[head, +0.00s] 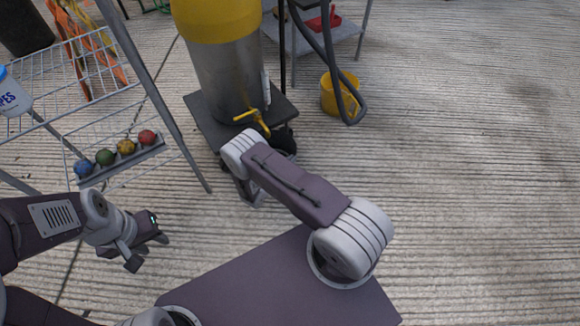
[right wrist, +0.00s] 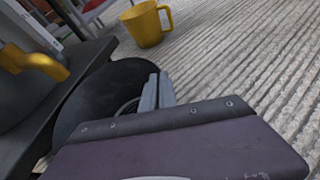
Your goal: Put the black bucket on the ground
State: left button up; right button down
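The black bucket (right wrist: 100,92) shows in the right wrist view as a dark round shape with a thin curved handle, close beside the dark platform. In the head view a black part (head: 285,141) shows past my right arm, below the yellow tap. My right gripper (right wrist: 157,90) has its fingers close together at the bucket's handle and appears shut on it. In the head view my right arm hides that grip. I cannot tell whether the bucket touches the ground. My left gripper (head: 148,252) is open and empty, low at the left near the wire rack.
A metal drum with a yellow top (head: 228,75) stands on a dark wheeled platform (head: 205,122). A wire rack (head: 110,172) with coloured balls is at the left. Ribbed ground to the right is clear.

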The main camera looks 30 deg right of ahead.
jog(key=f+b, duration=0.3)
jog(key=f, duration=0.1)
jog(key=shift+w+f+b, duration=0.15)
jog(key=shift+w+b, duration=0.05)
jog(key=shift+b, duration=0.2)
jog(key=shift+r, duration=0.3)
jog(key=shift+f, duration=0.2)
jog(key=c, duration=1.7)
grip_release()
jog(key=shift+r, duration=0.1)
